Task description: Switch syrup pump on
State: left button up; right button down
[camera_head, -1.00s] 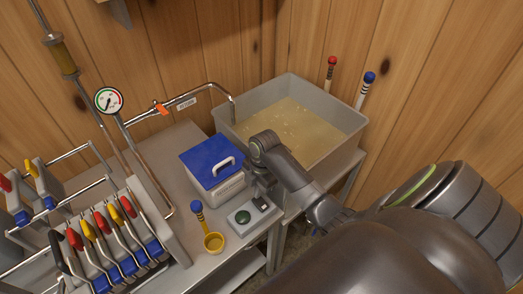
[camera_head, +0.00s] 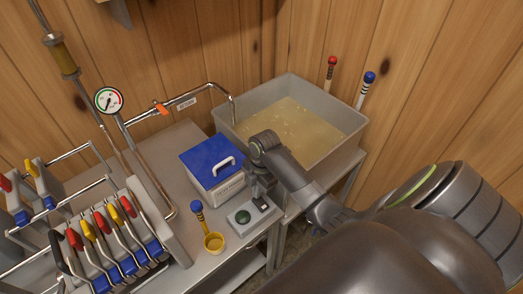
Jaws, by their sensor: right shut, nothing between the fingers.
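A small grey control box (camera_head: 240,223) sits at the front edge of the metal table. It has a round green button (camera_head: 243,217) on its left part. A dark part shows at its right end, close to my gripper, and I cannot make out its position. My right gripper (camera_head: 262,198) points down at the right end of the box, shut and empty. I cannot tell whether its tips touch the box. My left gripper is out of view.
A white box with a blue lid (camera_head: 207,160) stands just behind the control box. A grey basin of syrup (camera_head: 340,116) stands behind my arm. Valve levers (camera_head: 112,235) fill the left, below a pressure gauge (camera_head: 109,100).

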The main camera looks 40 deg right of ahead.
jog(key=shift+f+b, duration=0.6)
jog(key=shift+f, duration=0.45)
dwell(0.8)
notch_tip(320, 180, up, 7)
jog(key=p, duration=0.8)
jog(key=shift+r, duration=0.1)
dwell(0.3)
